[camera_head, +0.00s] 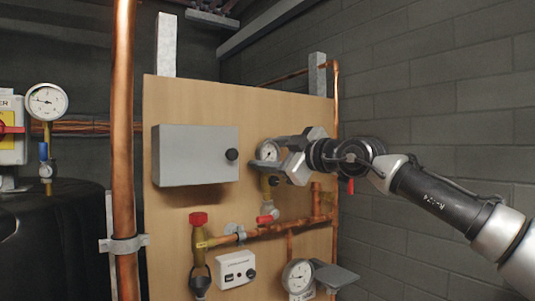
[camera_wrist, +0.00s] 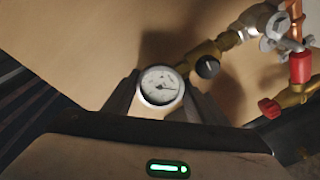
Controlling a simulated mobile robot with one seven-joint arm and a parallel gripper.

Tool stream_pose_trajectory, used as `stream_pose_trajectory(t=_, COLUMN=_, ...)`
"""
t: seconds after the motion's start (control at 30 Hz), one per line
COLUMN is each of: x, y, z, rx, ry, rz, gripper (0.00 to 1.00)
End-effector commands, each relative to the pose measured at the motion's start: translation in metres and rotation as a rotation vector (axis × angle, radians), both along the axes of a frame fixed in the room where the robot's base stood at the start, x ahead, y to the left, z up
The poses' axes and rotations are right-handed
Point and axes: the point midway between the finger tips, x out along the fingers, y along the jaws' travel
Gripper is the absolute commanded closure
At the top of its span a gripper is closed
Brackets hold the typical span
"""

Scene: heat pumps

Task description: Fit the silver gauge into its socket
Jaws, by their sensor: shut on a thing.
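The silver gauge (camera_head: 268,151), with a round white dial and a pale metal rim, is between the fingers of my gripper (camera_head: 283,152) in front of the wooden board. In the wrist view the gauge (camera_wrist: 161,86) sits upright between the two dark fingertips (camera_wrist: 160,97), one on each side. A brass fitting with a black knob (camera_head: 265,187) stands just below the gauge; this looks like the socket. In the wrist view the brass fitting (camera_wrist: 203,52) runs close behind the gauge. The gauge's stem is hidden, so I cannot tell whether it touches the fitting.
A grey box (camera_head: 195,155) is on the board left of the gauge. A copper pipe (camera_head: 270,230) with a red-handled valve (camera_head: 198,219) runs below. Another gauge (camera_head: 298,276) sits low on the board, and one (camera_head: 46,101) is at far left. A block wall (camera_head: 440,100) stands right.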

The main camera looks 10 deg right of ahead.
Motion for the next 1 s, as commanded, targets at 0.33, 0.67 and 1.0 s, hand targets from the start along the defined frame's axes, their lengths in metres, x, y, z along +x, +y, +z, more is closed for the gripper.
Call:
stream_pose_trajectory(t=0.33, x=-0.0001, y=-0.0003, z=-0.0011, rx=0.001, ry=-0.001, rz=0.0, gripper=0.44)
stream_pose_trajectory(t=0.67, x=0.0001, y=-0.0002, z=-0.0018, rx=0.0, ry=0.001, rz=-0.001, gripper=0.27)
stream_pose_trajectory(t=1.0, x=-0.0048, y=-0.0041, z=-0.0021, rx=0.001, ry=0.001, rz=-0.001, gripper=0.27)
